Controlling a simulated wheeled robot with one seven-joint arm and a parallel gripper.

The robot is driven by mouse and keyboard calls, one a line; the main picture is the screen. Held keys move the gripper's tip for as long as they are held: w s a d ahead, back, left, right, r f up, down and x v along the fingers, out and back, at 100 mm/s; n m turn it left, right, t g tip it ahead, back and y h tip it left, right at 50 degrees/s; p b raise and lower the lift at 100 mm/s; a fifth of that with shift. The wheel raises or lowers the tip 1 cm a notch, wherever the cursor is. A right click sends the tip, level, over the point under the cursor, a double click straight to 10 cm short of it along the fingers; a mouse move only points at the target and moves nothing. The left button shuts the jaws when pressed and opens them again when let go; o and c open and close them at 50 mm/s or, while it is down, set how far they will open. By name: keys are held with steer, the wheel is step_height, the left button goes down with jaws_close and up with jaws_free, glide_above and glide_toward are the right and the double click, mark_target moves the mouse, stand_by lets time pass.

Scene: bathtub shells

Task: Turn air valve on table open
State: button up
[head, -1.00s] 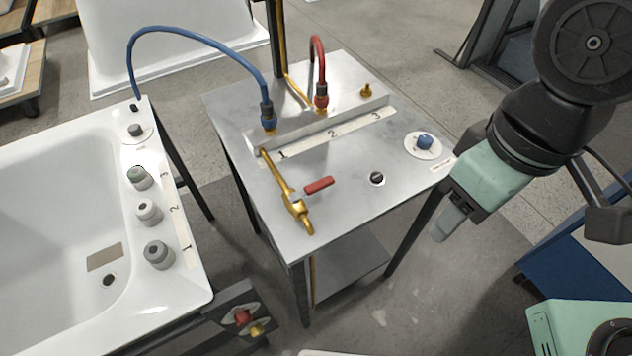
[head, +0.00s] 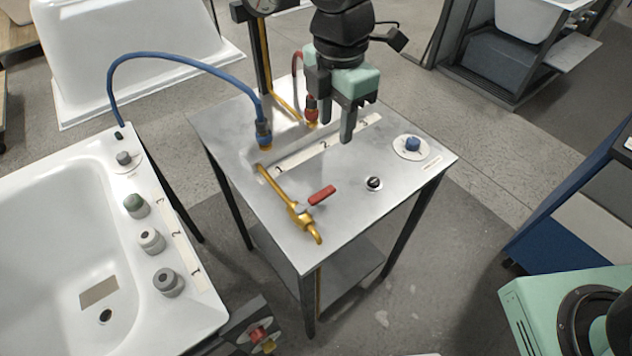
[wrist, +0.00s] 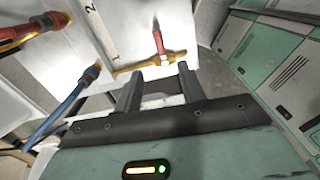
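The air valve is a brass pipe piece (head: 297,212) with a red lever (head: 322,195), on the near side of the metal table (head: 345,225). The lever sticks out to the right, crosswise to the brass pipe. In the wrist view the brass body (wrist: 138,66) and red lever (wrist: 159,42) lie just beyond the fingertips. My gripper (head: 336,125) is open and empty, fingers pointing down, above the back of the table and apart from the lever. In the wrist view my gripper (wrist: 160,70) shows a clear gap between its fingers.
A blue hose (head: 185,60) and a red hose (head: 298,68) rise from the manifold strip near my gripper. A blue knob (head: 412,144) and a black knob (head: 374,183) sit at the right. A white bathtub (head: 60,230) with several knobs stands left.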

steer(key=p, duration=0.2)
glide_toward(328, 189)
steer(key=shift+n, duration=0.3)
step_height(328, 189, down, 8)
steer(key=shift+f, duration=0.1)
steer(key=shift+c, duration=0.3)
jaws_close()
